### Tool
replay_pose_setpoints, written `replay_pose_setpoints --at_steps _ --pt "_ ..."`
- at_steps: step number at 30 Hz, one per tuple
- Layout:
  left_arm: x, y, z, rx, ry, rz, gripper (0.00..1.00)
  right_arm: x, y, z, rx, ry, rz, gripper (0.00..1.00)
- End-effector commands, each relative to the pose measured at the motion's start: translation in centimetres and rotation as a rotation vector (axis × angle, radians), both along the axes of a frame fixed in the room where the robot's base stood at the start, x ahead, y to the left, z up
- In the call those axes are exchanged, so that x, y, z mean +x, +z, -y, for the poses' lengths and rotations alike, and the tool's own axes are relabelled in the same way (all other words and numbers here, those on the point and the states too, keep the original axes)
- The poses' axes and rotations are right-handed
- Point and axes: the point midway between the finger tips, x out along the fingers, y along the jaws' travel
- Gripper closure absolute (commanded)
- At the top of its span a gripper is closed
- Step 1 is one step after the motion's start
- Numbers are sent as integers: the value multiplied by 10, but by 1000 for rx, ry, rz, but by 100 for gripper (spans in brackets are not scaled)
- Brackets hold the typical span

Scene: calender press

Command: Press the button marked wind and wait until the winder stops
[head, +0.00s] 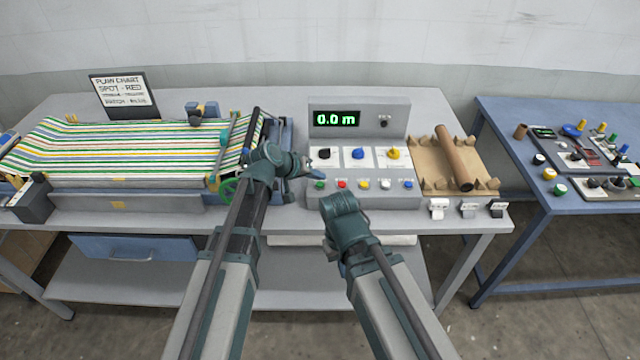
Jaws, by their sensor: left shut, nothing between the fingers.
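The grey control panel (415,125) stands on the table with a green readout (336,119) showing 0.0 m. Its front row holds a green button (319,185), a red button (342,184), a yellow button (363,184), a white button (385,184) and a blue button (408,184). Their markings are too small to read, so I cannot tell which is wind. My left gripper (304,167) is shut and empty at the panel's left edge, up and left of the green button. My right arm ends in front of the panel; its fingers are hidden.
The striped web machine (120,150) fills the table's left side, with a sign (123,95) behind. A brown roll (454,158) lies on a cardboard rack right of the panel. Black, blue and yellow knobs sit above the buttons. A blue table (510,130) stands at right.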

Motion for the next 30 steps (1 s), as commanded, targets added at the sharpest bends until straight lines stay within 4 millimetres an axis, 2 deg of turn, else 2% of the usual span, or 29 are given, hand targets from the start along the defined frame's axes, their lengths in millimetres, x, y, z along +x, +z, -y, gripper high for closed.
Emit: replay_pose_setpoints --at_steps 13,30 --pt "0 -9 0 0 0 0 100 0 -9 0 0 0 0 100" --pt "0 -11 0 0 0 0 100 0 -10 0 0 0 0 100"
